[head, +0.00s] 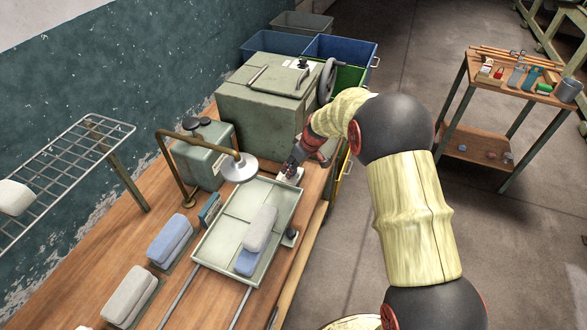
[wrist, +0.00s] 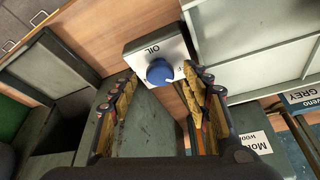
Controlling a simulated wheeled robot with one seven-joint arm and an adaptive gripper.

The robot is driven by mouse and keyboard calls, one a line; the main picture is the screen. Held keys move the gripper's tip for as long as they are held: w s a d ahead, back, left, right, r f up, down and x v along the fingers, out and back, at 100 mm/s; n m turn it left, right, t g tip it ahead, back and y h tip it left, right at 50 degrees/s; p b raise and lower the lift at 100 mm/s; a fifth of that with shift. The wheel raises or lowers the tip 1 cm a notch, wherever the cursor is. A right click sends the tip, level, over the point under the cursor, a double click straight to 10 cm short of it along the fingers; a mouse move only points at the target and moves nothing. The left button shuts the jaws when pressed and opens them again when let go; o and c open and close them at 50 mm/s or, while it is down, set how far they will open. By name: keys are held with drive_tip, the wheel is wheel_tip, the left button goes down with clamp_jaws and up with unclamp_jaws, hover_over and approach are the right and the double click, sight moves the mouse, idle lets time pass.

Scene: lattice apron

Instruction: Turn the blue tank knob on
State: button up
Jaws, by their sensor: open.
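My gripper (wrist: 161,80) is open, with one finger on each side of the knob and nothing held. I cannot tell whether either finger touches it. In the head view my gripper (head: 293,163) is at the bench's right edge, over the small white plate (head: 289,176). The knob is not clearly visible there.
A pale tray (head: 210,245) holding blocks lies in front, beside a bent lamp-like pipe (head: 183,170). A green-grey box (head: 196,160) and a larger green machine (head: 262,105) with a handwheel stand behind. A cart (head: 485,92) stands right; the floor between is clear.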

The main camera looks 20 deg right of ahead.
drive_tip(key=shift+w+a+f, duration=0.15)
drive_tip(key=shift+w+f, duration=0.05)
drive_tip(key=shift+f, duration=0.4)
drive_tip(key=c, duration=0.3)
drive_tip(key=c, duration=0.8)
drive_tip(key=shift+c, duration=0.2)
